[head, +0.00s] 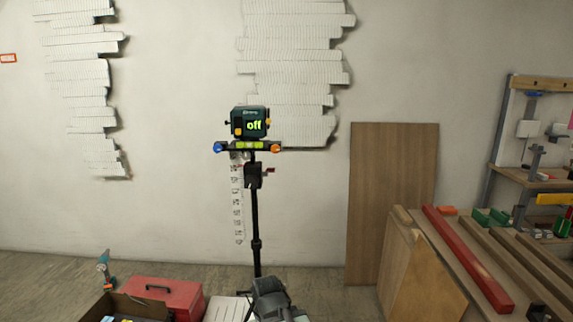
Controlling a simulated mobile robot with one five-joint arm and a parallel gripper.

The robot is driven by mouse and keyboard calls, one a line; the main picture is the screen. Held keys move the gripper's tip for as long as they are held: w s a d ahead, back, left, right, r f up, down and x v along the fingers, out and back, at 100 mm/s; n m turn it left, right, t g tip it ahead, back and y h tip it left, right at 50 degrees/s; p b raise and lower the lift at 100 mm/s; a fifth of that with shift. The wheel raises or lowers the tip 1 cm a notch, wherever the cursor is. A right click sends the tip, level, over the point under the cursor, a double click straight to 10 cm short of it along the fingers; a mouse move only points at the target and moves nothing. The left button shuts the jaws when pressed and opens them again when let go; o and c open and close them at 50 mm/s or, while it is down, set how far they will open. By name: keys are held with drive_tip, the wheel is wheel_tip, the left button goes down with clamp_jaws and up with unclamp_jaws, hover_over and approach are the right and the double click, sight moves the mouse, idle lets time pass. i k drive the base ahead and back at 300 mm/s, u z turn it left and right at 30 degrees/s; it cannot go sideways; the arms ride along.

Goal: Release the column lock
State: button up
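A dark tripod column (256,225) stands in the middle of the head view, in front of the wall. A dark device with a green "off" display (256,125) sits on top, above a crossbar with a blue knob at left and an orange knob at right. I cannot tell whether the lock is tight or loose. My gripper (275,300) appears grey at the bottom edge, well below the lever and apart from it. Its fingers cannot be made out.
A red toolbox (170,296), an open box (125,306) and a drill (104,268) are at lower left. A wooden panel (390,200) leans on the wall at right. A workbench with a red beam (468,258) fills the lower right. White reliefs hang on the wall.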

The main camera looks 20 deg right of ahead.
sight(265, 174)
drive_tip(key=z, duration=0.05)
drive_tip(key=i, duration=0.9)
drive_tip(key=u, duration=0.65)
drive_tip(key=k, duration=0.7)
drive_tip(key=u, duration=0.1)
drive_tip(key=i, duration=0.9)
drive_tip(key=z, duration=0.05)
